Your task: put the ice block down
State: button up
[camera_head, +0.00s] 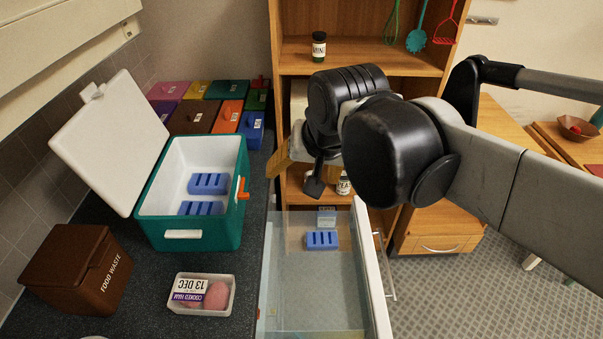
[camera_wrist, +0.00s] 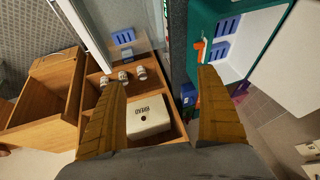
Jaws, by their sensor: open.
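A blue slotted ice block (camera_head: 322,239) lies in the open, clear-sided drawer (camera_head: 375,285). It also shows in the wrist view (camera_wrist: 123,36). Two similar blue blocks (camera_head: 208,183) (camera_head: 201,208) are inside the teal cooler box (camera_head: 190,233), whose white lid (camera_head: 108,140) stands open. My gripper (camera_head: 292,185) is open, with nothing between its fingers. It is above and beyond the far end of the drawer, right of the cooler and apart from both. In the wrist view its two tan fingers (camera_wrist: 162,76) are spread wide.
A brown food waste bin (camera_head: 85,272) and a cooked ham tub (camera_head: 202,293) stand on the dark counter. Coloured boxes (camera_head: 192,117) are behind the cooler. A wooden shelf unit (camera_head: 360,55) holds a jar (camera_head: 319,46). A white bread bin (camera_wrist: 148,117) is below my gripper.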

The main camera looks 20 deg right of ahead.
jog(key=s+d+f+n+t, duration=0.1)
jog(key=s+d+f+n, duration=0.1)
jog(key=s+f, duration=0.3)
jog(key=shift+s+n, duration=0.9)
jog(key=shift+s, duration=0.1)
jog(key=shift+f, duration=0.2)
